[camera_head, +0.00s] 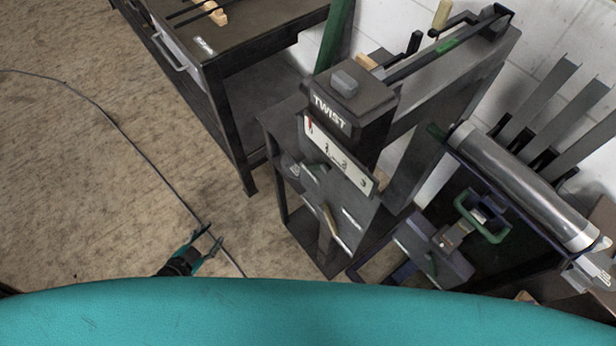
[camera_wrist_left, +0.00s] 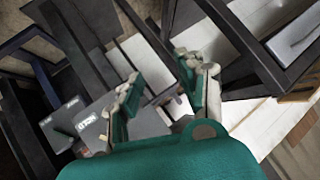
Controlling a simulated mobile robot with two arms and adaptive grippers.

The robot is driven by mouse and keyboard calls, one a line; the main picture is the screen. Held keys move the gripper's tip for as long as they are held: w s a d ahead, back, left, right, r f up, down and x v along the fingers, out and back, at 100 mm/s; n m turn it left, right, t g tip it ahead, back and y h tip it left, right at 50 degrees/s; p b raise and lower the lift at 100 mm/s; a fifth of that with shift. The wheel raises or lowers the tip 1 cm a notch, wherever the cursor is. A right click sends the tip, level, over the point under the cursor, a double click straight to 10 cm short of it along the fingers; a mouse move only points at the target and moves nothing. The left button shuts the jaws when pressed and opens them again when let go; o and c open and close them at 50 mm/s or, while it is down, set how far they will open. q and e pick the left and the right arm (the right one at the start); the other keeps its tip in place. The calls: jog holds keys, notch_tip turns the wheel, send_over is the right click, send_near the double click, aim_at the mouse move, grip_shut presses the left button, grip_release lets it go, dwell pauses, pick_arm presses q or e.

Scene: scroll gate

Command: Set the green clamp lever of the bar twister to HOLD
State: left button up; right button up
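The bar twister (camera_head: 350,100), a dark machine marked TWIST, stands right of centre in the head view. A white label plate (camera_head: 338,156) with a red mark is on its front. A small dark green lever (camera_head: 315,169) sits below the plate, and a lever with a pale handle (camera_head: 331,222) sits lower. A green part (camera_head: 448,46) also shows on the top bar. I cannot read a HOLD mark. My left gripper (camera_head: 210,240) is open and empty, low and left of the machine, apart from it. It also shows open in the left wrist view (camera_wrist_left: 163,78). My right gripper is out of view.
A dark workbench (camera_head: 255,38) stands behind and left. A rack with a metal roller (camera_head: 520,185) and a green-handled device (camera_head: 482,216) stands at right. A cable (camera_head: 105,118) crosses the open floor. A small grey labelled box (camera_wrist_left: 82,122) shows in the left wrist view.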

pick_arm(q)
jog(key=w+d+r+m+t+h+b, duration=0.2)
jog(key=d+r+m+h, duration=0.4)
jog(key=r, duration=0.5)
jog(key=m+g+h+b, duration=0.1)
jog(key=m+h, duration=0.1)
jog(key=h, duration=0.2)
send_near(313, 169)
jog(key=p+x, duration=0.1)
jog(key=x, duration=0.8)
jog(key=shift+a+f+p, duration=0.1)
jog(key=shift+a+p, duration=0.05)
jog(key=shift+p, duration=0.15)
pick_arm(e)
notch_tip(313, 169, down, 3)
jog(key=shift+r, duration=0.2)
pick_arm(q)
grip_shut()
